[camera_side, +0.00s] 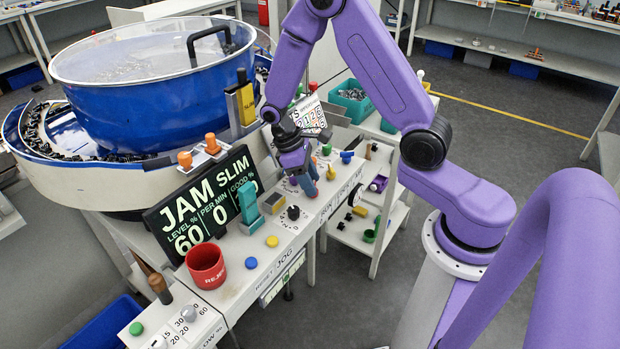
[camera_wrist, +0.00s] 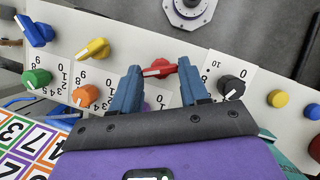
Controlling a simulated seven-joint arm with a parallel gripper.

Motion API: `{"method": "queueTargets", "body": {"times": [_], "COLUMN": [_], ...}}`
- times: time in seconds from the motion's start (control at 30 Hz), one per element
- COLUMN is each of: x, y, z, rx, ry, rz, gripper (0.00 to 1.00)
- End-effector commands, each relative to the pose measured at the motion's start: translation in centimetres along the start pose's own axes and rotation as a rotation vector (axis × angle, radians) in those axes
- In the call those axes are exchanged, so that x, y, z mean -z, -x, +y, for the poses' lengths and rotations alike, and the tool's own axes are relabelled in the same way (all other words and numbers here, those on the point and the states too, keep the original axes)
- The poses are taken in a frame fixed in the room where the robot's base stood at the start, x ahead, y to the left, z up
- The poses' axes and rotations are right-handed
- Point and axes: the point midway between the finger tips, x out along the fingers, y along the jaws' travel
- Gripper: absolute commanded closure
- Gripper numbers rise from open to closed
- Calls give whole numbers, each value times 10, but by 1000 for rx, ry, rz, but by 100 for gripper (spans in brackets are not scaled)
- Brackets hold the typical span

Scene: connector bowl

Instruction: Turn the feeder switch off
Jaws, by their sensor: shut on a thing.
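My gripper (camera_wrist: 157,70) points down at the control panel, with its blue fingers on either side of a red switch knob (camera_wrist: 160,68) and shut on it. The knob has a white pointer line and lies crosswise between the fingertips. In the side view my gripper (camera_side: 308,186) is low over the panel and partly hides the knobs there. The panel lettering near it is too small to tell which label belongs to the red knob.
A black dial (camera_wrist: 231,88) stands close beside one finger. Yellow (camera_wrist: 93,49), orange (camera_wrist: 86,96), green (camera_wrist: 36,78) and blue (camera_wrist: 36,31) knobs stand on the other side. A red mug (camera_side: 206,267) and the JAM display (camera_side: 200,210) are farther along the panel.

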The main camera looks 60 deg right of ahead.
Motion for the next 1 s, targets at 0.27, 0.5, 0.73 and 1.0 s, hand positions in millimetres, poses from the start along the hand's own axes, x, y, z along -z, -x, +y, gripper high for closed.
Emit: {"method": "queueTargets", "body": {"times": [0.27,0.5,0.73,1.0], "x": [1,1,1,1], "y": [2,2,2,2], "z": [-1,-2,-3,-3], "rx": [-79,-117,-131,-132], "ry": [184,274,306,311], "rz": [6,6,7,7], "gripper": [86,86,86,86]}}
